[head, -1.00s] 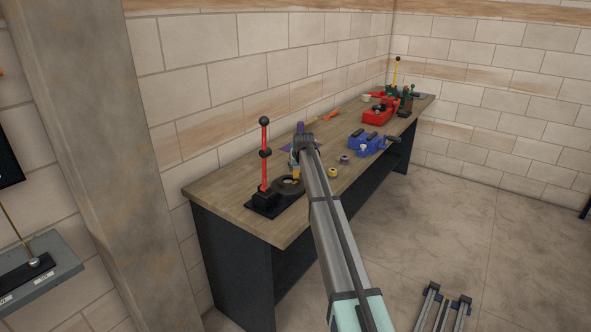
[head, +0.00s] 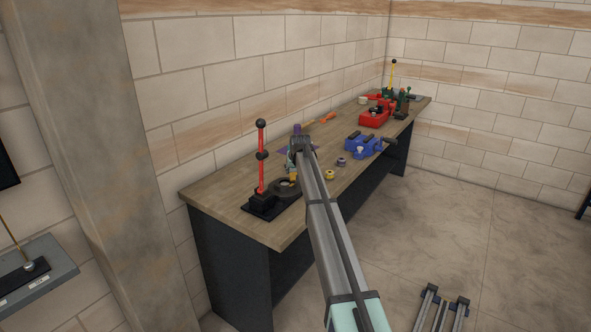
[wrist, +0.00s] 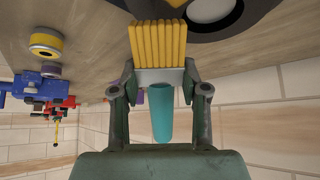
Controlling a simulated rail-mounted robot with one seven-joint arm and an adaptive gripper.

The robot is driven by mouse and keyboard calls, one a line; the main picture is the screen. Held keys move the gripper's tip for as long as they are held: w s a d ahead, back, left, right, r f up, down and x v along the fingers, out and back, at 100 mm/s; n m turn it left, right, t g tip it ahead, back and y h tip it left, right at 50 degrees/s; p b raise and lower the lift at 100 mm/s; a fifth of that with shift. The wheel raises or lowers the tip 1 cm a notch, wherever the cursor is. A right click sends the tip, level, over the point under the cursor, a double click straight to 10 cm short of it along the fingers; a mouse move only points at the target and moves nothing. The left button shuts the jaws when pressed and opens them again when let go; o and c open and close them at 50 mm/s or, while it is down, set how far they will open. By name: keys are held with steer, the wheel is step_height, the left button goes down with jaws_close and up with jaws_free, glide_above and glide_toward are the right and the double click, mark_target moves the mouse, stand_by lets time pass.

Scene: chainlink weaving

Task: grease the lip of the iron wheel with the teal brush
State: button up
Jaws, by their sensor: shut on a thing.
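The teal brush (wrist: 162,112) has a teal handle, a pale ferrule and yellow bristles. My gripper (wrist: 158,76) is shut on it, one finger on each side of the ferrule. In the wrist view the bristles point up in the picture, towards the iron wheel (wrist: 222,31). The dark wheel is cut off by the top edge, and its centre looks pale. The bristle tips look close to its rim; I cannot tell if they touch. In the head view the wheel (head: 284,188) lies by the red post, with my gripper (head: 291,162) just behind it, partly hidden by my arm.
A yellow ring (head: 329,175), a purple ring (head: 341,162) and a blue vise (head: 364,147) lie right of my arm. Red tools (head: 374,115) stand farther back. A wall runs behind the bench.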

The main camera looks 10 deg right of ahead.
steer(key=shift+s+a, duration=2.45)
steer(key=shift+a, duration=0.05)
steer(key=shift+w+d+b, duration=0.1)
steer(key=shift+w+b, duration=0.05)
steer(key=shift+b, duration=0.15)
steer(key=shift+w+d+b, duration=0.45)
steer(key=shift+w+d, duration=2.35)
steer(key=shift+d, duration=0.15)
steer(key=shift+s+f, duration=0.1)
